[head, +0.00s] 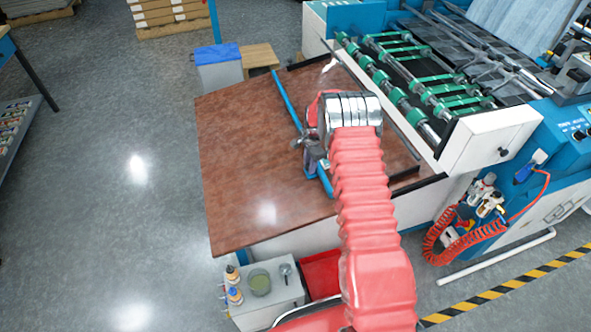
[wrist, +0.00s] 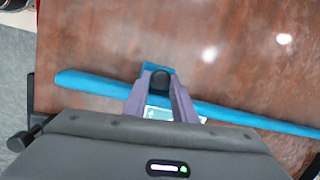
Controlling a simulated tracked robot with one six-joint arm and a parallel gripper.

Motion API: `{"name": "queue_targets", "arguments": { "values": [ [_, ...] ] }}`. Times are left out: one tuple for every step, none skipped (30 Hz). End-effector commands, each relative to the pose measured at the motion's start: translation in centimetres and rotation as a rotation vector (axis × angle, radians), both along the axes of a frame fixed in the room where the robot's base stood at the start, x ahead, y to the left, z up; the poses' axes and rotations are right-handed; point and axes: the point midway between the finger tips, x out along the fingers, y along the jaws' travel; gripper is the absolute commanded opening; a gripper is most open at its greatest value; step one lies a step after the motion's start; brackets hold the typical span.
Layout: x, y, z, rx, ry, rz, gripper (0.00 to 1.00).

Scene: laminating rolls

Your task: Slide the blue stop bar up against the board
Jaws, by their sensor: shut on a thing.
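The long, thin blue stop bar (head: 287,100) lies across the reddish-brown tabletop (head: 245,150) in the head view. My arm and gripper hide its middle part. In the wrist view the bar (wrist: 95,83) runs from the left down to the right edge. My gripper (head: 312,168) is low over the table at the bar. The wrist view shows its purple-grey fingers (wrist: 160,98) shut on a blue raised part of the bar. I cannot make out a board separate from the brown tabletop.
A dark edge strip (head: 403,178) borders the table on the right, beside the machine with green rollers (head: 400,95). A grey cabinet with bottles (head: 268,285) stands at the near side. The tabletop left of the bar is clear.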

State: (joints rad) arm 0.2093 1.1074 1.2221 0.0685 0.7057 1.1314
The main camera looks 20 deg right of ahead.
Motion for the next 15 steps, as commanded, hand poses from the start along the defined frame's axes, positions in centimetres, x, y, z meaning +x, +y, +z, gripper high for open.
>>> {"name": "queue_targets", "arguments": {
  "values": [
    [0.28, -0.57, 0.29, -0.002, -0.009, 0.0, 0.0],
    [0.28, -0.72, 0.32, -0.002, -0.009, 0.0, 0.0],
    [0.28, -0.81, 0.35, -0.003, -0.009, 0.001, 0.0],
    [0.28, -0.83, 0.36, -0.003, -0.009, 0.001, 0.0],
    [0.28, -0.82, 0.36, -0.003, -0.009, 0.001, 0.0],
    [0.29, -0.8, 0.36, -0.003, -0.009, 0.001, 0.0],
    [0.3, -0.79, 0.36, -0.002, -0.01, 0.001, 0.0],
    [0.29, -0.78, 0.36, -0.002, -0.01, 0.001, 0.0],
    [0.3, -0.77, 0.36, -0.002, -0.01, 0.001, 0.0],
    [0.31, -0.76, 0.36, -0.002, -0.01, 0.001, 0.0],
    [0.31, -0.75, 0.36, -0.002, -0.01, 0.001, 0.25],
    [0.3, -0.73, 0.36, -0.003, -0.009, 0.001, 0.28],
    [0.29, -0.71, 0.35, -0.002, -0.008, 0.001, 0.3],
    [0.27, -0.7, 0.34, -0.002, -0.008, 0.001, 0.32],
    [0.24, -0.69, 0.31, -0.002, -0.007, 0.001, 0.35]
  ]
}}
